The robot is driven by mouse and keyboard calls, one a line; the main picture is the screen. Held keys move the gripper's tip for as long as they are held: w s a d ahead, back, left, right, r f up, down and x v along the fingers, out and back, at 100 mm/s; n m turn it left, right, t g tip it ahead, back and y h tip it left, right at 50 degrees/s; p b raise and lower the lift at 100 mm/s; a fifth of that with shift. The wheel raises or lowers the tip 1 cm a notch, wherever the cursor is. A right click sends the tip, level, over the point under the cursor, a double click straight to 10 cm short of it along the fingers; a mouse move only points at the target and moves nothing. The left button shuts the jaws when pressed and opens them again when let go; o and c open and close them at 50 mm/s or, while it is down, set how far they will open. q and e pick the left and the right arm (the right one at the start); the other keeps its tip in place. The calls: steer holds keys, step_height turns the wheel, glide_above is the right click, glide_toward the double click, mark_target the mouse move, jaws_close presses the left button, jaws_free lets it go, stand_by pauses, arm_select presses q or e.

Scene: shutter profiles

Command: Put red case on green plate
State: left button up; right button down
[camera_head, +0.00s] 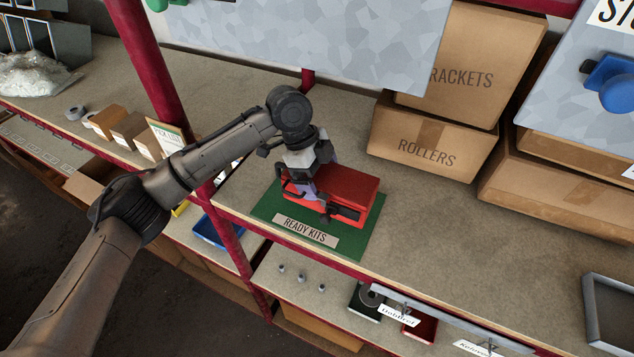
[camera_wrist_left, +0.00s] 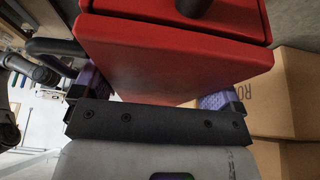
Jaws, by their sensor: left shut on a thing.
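The red case (camera_head: 352,188) is over the green plate (camera_head: 372,247), which carries a "READY KITS" label (camera_head: 306,231). The case looks flat and rests on or just above the plate; I cannot tell which. My left gripper (camera_head: 318,200) is at the case's left side, shut on it. In the left wrist view the red case (camera_wrist_left: 180,60) fills the space ahead of the gripper (camera_wrist_left: 155,98), with a purple finger pad on each side. The gripper and wrist hide part of the case's left end. My right gripper is not in view.
Cardboard boxes marked "ROLLERS" (camera_head: 428,143) and "BRACKETS" (camera_head: 476,62) stand behind and right of the plate. A grey tray (camera_head: 606,310) lies at far right. The shelf right of the plate is clear.

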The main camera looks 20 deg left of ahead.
arm_select(q)
steer(key=shift+s+a+f, duration=0.1)
steer(key=shift+a+f, duration=0.05)
steer(key=shift+a, duration=0.05)
step_height(320, 180, down, 3)
steer(key=shift+r+p, duration=0.1)
steer(key=shift+p, duration=0.85)
steer(key=shift+f, duration=0.55)
steer(key=shift+f, duration=0.1)
steer(key=o, duration=0.8)
steer(key=v, duration=1)
steer(key=shift+r, duration=0.35)
steer(key=shift+a+r, duration=0.35)
steer(key=shift+r, duration=0.3)
